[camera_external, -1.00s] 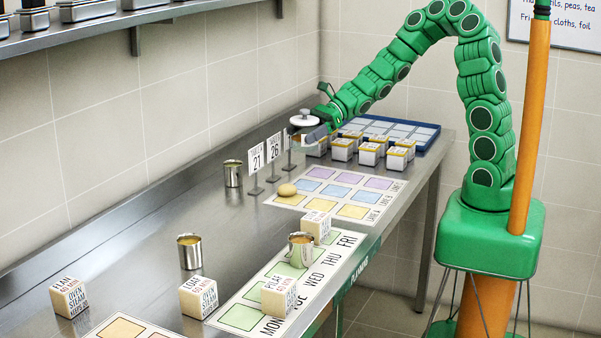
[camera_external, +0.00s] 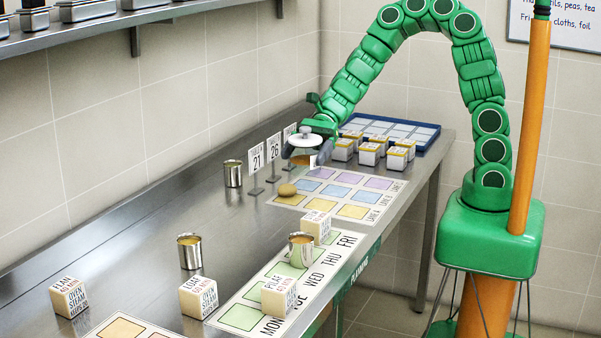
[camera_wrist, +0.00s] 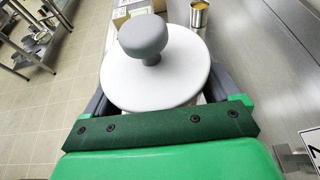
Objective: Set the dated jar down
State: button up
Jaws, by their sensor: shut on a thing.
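The jar (camera_external: 303,139) has a white round lid with a grey knob, and its body is mostly hidden by my gripper. My gripper (camera_external: 302,152) is shut on the jar and holds it near the far end of the coloured lane mat (camera_external: 281,201), beside the number signs. I cannot tell whether the jar touches anything below. In the wrist view the lid (camera_wrist: 180,85) sits between my grey fingers, and its knob covers part of it. No date shows on the jar. Signs reading 21 (camera_external: 257,158) and 26 (camera_external: 275,149) stand to its left, with a third partly hidden.
Several white boxes with yellow tops (camera_external: 370,154) stand right of the jar, before a blue tray (camera_external: 434,136). Metal cans (camera_external: 190,251) and labelled cubes (camera_external: 198,297) stand nearer on the steel counter (camera_external: 130,240).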

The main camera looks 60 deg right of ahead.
jog(key=shift+s+a, duration=0.15)
jog(key=shift+a, duration=0.3)
jog(key=shift+w+a+f, duration=1.2)
jog(key=shift+w+f, duration=0.35)
jog(key=shift+w, duration=0.3)
jog(key=shift+w+a+f, duration=1.2)
jog(key=shift+w+f, duration=0.3)
jog(key=shift+w, duration=0.3)
jog(key=shift+w+a+f, duration=1.2)
jog(key=shift+w+f, duration=0.35)
jog(key=shift+w, duration=0.3)
jog(key=shift+w+a+f, duration=0.15)
jog(key=shift+w+f, duration=0.05)
jog(key=shift+f, duration=1.7)
jog(key=shift+f, duration=0.1)
jog(key=o, duration=1.1)
jog(key=shift+o, duration=0.2)
